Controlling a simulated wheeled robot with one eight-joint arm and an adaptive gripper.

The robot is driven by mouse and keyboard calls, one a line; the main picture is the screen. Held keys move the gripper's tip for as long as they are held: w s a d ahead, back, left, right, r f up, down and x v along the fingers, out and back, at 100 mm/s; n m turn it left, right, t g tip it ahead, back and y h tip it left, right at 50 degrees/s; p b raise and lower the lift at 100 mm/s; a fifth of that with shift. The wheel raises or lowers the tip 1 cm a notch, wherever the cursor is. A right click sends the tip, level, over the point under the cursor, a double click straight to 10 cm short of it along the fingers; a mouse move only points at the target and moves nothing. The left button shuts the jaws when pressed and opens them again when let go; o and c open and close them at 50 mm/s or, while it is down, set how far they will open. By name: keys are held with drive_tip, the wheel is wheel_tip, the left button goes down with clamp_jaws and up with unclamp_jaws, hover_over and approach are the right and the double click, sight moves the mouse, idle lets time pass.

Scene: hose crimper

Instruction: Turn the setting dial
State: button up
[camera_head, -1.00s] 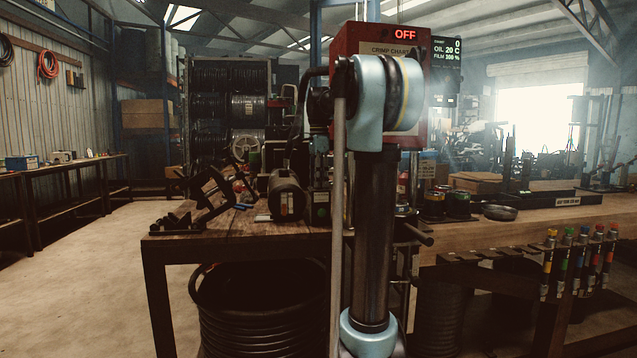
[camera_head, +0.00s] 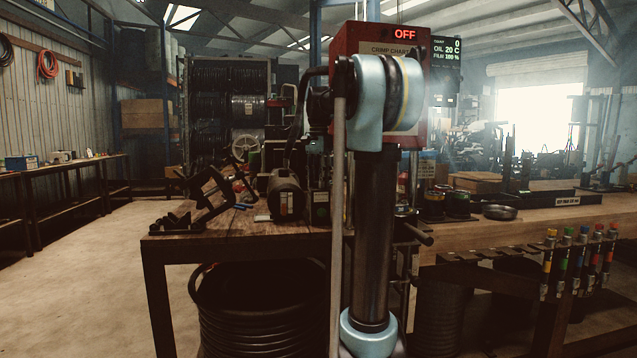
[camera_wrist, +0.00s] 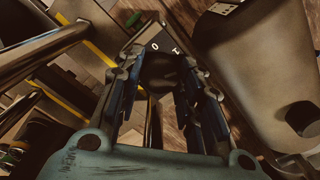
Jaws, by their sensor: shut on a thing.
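In the wrist view, a dark round knob, the setting dial (camera_wrist: 160,76), sits between the two fingers of my gripper (camera_wrist: 162,66). The fingers are closed on its left and right sides. Just beyond the dial is a dark plate (camera_wrist: 156,42) with small white marks, one like a 0. The fingers hide the dial's sides, and I cannot tell which mark it points to. In the head view, the red crimper box (camera_head: 423,100) shows OFF in red and a crimp chart label. My arm stands in front of it and hides the dial and my gripper.
A wooden workbench (camera_head: 225,229) carries a dark motor-like cylinder (camera_head: 286,196) and other tools. A round metal dish (camera_head: 500,212) stands at right. Coloured-cap tools (camera_head: 566,262) hang on the front edge. In the wrist view, a large pale cylinder (camera_wrist: 262,65) lies close at right and metal rods (camera_wrist: 42,50) at left.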

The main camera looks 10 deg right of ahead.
drive_tip(key=shift+w, duration=0.15)
drive_tip(key=o, duration=1.1)
drive_tip(key=shift+c, duration=0.2)
wheel_tip(320, 180, up, 12)
